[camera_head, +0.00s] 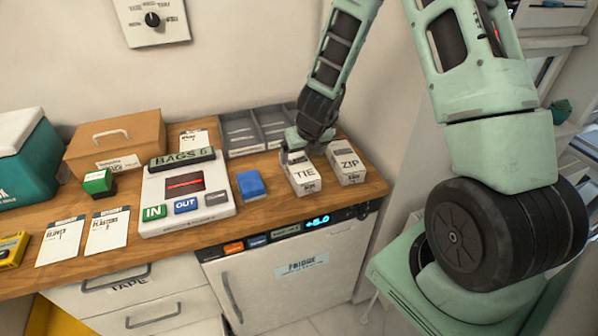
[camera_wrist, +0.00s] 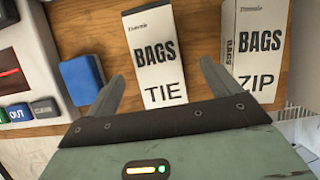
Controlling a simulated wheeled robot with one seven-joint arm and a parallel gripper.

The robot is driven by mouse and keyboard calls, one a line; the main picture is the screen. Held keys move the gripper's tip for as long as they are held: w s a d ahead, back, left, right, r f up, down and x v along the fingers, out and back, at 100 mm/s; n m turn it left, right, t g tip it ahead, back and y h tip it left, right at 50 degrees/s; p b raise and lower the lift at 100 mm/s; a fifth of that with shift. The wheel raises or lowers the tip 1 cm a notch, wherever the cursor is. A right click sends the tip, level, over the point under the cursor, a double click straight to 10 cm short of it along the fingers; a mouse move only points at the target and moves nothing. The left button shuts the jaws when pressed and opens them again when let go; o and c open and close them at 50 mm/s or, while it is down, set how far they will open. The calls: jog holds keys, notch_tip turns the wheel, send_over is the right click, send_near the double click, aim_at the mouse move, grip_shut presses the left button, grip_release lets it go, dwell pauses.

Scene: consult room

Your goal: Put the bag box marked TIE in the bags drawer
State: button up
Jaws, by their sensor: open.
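The bag box marked TIE (camera_head: 306,182) is a white box with black print, lying on the wooden counter; in the wrist view it reads BAGS TIE (camera_wrist: 158,60). My gripper (camera_head: 294,154) is at its back end in the head view. In the wrist view my open gripper (camera_wrist: 162,80) has one finger on each side of the TIE box, with gaps showing. A drawer labelled TAPE (camera_head: 130,284) is shut below the counter, and another shut drawer front (camera_head: 155,315) is under it. No drawer label reading BAGS is visible.
The similar ZIP box (camera_head: 347,167) stands close on the right. A blue block (camera_head: 251,184) and a counter device headed BAGS 6 (camera_head: 185,195) are on the left. A grey divided tray (camera_head: 240,132) is behind. The fridge (camera_head: 290,280) is below.

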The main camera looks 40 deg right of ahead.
aim_at(299, 163)
jog(key=shift+a+p+x, duration=0.15)
jog(key=shift+p+x, duration=0.35)
jog(key=shift+x, duration=1)
jog(key=shift+a+p+x, duration=0.15)
jog(key=shift+p+x, duration=0.3)
jog(key=shift+x, duration=1)
jog(key=shift+s, duration=0.1)
jog(key=c, duration=1.3)
